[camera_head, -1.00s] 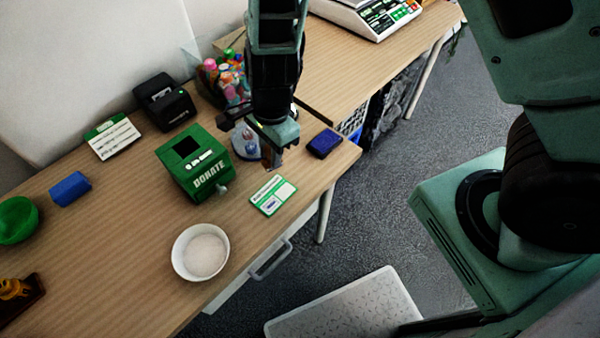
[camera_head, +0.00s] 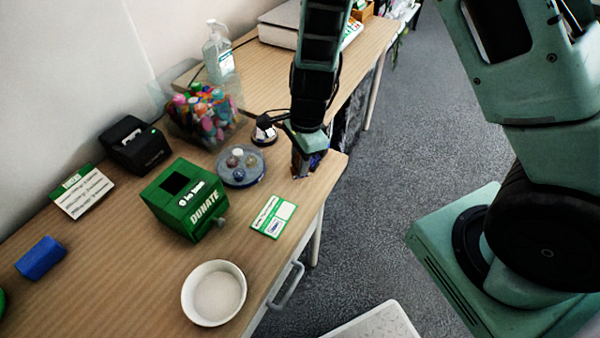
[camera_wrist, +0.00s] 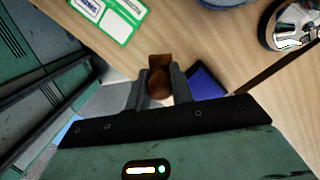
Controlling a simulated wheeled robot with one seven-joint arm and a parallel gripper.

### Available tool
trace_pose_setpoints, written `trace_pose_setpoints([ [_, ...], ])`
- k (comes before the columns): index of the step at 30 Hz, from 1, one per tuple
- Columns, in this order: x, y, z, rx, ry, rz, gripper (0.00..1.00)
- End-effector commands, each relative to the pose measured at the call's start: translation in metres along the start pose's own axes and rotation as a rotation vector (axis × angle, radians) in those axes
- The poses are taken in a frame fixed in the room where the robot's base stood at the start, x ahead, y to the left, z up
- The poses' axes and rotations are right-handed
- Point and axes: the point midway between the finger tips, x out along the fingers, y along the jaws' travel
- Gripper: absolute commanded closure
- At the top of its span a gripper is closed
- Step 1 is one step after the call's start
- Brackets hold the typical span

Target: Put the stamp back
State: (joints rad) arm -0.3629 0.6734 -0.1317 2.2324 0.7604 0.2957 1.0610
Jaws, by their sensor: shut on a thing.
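The stamp has a brown wooden handle (camera_wrist: 160,62), and it sits between my fingertips in the wrist view. Its lower end is hidden. My gripper (camera_wrist: 158,88) is shut on it. In the head view my gripper (camera_head: 304,168) is near the table's right end, over the blue ink pad (camera_head: 318,157). The ink pad also shows just right of my fingers in the wrist view (camera_wrist: 207,84). A round grey-blue stand (camera_head: 228,179) with several small knobbed pieces is left of my gripper. A green and white card (camera_head: 272,216) lies in front of that stand.
A green donation box (camera_head: 187,198) and a white bowl (camera_head: 214,292) stand to the left. A small round bell-like thing (camera_head: 264,135), a clear bin (camera_head: 237,90) of colourful items and a pump bottle (camera_head: 218,55) are behind. The table's edge is close to my gripper.

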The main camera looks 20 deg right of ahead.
Motion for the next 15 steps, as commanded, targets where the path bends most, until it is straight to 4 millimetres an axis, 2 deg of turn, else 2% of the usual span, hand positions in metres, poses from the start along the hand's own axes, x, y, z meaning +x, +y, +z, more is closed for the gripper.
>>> trace_pose_setpoints([
  [8, 0.035, 0.001, -0.005, 0.003, 0.0, 0.003, 0.92],
  [15, 0.036, 0.0, -0.004, 0.001, 0.0, 0.0, 0.92],
])
